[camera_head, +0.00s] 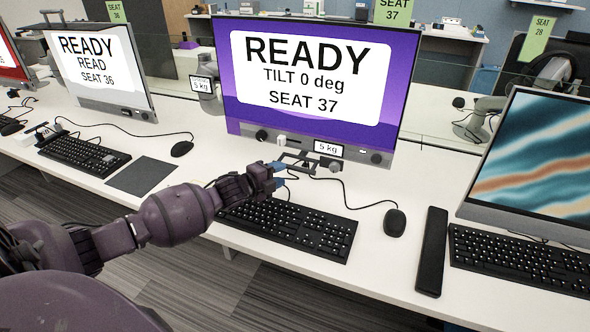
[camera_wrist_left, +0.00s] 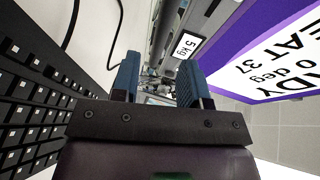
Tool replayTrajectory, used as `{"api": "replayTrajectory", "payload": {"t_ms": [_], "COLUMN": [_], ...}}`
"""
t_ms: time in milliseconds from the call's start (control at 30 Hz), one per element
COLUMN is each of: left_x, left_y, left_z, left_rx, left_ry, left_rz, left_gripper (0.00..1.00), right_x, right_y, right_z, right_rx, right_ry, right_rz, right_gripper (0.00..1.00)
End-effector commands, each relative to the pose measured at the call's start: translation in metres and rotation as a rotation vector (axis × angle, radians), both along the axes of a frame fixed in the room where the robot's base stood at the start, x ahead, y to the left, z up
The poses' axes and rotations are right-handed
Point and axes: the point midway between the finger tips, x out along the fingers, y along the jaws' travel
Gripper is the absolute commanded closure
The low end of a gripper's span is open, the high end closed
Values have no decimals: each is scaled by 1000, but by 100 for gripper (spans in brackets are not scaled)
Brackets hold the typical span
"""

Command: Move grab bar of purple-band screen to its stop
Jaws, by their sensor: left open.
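The purple-band screen (camera_head: 318,75) stands in the middle of the head view and reads READY, TILT 0 deg, SEAT 37. Its purple edge shows at the right of the left wrist view (camera_wrist_left: 237,62). A thin dark bar-like frame (camera_head: 297,157) sits just under its lower edge; I cannot tell surely whether this is the grab bar. My left gripper (camera_head: 279,175) is open with blue fingers, in front of and below that edge, above the keyboard's back. In the left wrist view the gripper (camera_wrist_left: 160,88) has nothing clearly between its fingers. My right gripper is not in view.
A black keyboard (camera_head: 300,228) lies below my left gripper, with a mouse (camera_head: 395,223) and cable to the right. A 5 kg label (camera_head: 328,148) and knobs line the screen's lower edge. Neighbouring screens stand left (camera_head: 97,70) and right (camera_head: 540,160). White desk (camera_head: 400,180) shows between them.

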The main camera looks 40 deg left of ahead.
Motion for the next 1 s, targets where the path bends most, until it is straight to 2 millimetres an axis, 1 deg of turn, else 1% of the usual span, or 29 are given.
{"api": "replayTrajectory", "payload": {"t_ms": [33,200,400,600,867,900,967,1000], "left_x": [8,32,53,62,63,63,63,63], "left_y": [-1,-6,-9,-10,-11,-11,-11,-11], "left_z": [-4,-9,-12,-12,-11,-12,-12,-12], "left_rx": [-1,0,-2,-1,-1,-1,-1,-1], "left_ry": [2,3,2,1,0,0,0,0], "left_rz": [0,0,0,0,0,0,0,0], "left_gripper": [59,59,59,59,59,61,70,76], "right_x": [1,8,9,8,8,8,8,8], "right_y": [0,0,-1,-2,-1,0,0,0], "right_z": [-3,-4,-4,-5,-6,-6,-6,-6], "right_rx": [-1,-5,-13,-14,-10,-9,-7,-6], "right_ry": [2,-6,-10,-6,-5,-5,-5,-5], "right_rz": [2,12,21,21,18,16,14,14], "right_gripper": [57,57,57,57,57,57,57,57]}}
